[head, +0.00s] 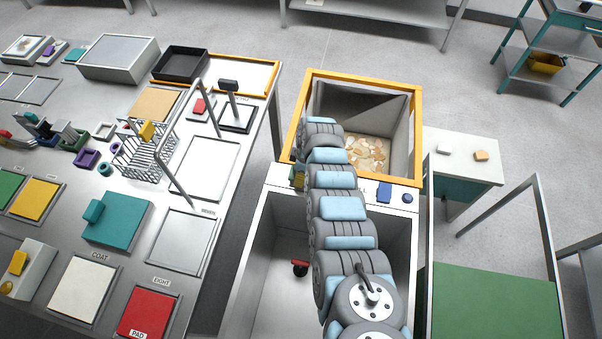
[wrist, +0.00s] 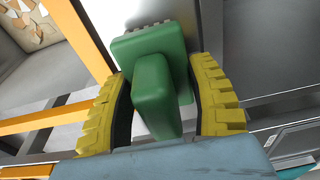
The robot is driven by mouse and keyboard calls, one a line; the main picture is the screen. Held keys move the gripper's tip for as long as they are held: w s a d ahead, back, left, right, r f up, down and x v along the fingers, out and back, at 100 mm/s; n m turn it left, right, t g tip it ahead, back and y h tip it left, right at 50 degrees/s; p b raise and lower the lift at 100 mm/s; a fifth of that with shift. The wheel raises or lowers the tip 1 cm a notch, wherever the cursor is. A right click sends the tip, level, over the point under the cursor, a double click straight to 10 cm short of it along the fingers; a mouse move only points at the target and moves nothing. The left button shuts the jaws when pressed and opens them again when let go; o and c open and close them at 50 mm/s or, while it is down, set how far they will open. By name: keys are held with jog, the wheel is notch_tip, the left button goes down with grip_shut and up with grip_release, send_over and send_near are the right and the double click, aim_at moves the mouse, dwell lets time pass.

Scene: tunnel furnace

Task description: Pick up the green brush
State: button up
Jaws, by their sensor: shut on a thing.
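The green brush (wrist: 152,90) shows in the wrist view as a rounded green handle with a green block behind it and short grey bristles at its far edge. My gripper (wrist: 165,80) has its two yellow ribbed fingers on either side of the handle and is shut on it. In the head view my gripper (head: 298,177) is at the left front corner of the orange-framed bin, mostly hidden by my arm. The brush cannot be told apart clearly there. Whether the brush still touches the surface behind it, I cannot tell.
The orange-framed bin (head: 415,125) holds pale scraps (head: 372,155). A blue item (head: 384,192) sits on the white ledge in front of it. A long table at the left carries a wire basket (head: 140,160) and trays. A white side table (head: 470,150) stands at the right.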

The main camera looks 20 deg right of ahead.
jog(key=shift+r+p, duration=0.55)
jog(key=shift+r, duration=1.15)
jog(key=shift+s+a+r, duration=0.25)
jog(key=shift+s+r, duration=0.05)
jog(key=shift+s, duration=0.1)
jog(key=shift+s+a+r, duration=0.15)
jog(key=shift+s+r, duration=0.35)
jog(key=shift+r, duration=0.15)
jog(key=shift+s+a+r, duration=0.15)
jog(key=shift+s+r, duration=0.3)
jog(key=shift+r, duration=0.15)
jog(key=s+a+r+p, duration=0.3)
jog(key=s+r+p, duration=0.3)
jog(key=s+p, duration=0.3)
jog(key=shift+s+a+r, duration=0.15)
jog(key=shift+s+a, duration=0.25)
jog(key=shift+s, duration=0.25)
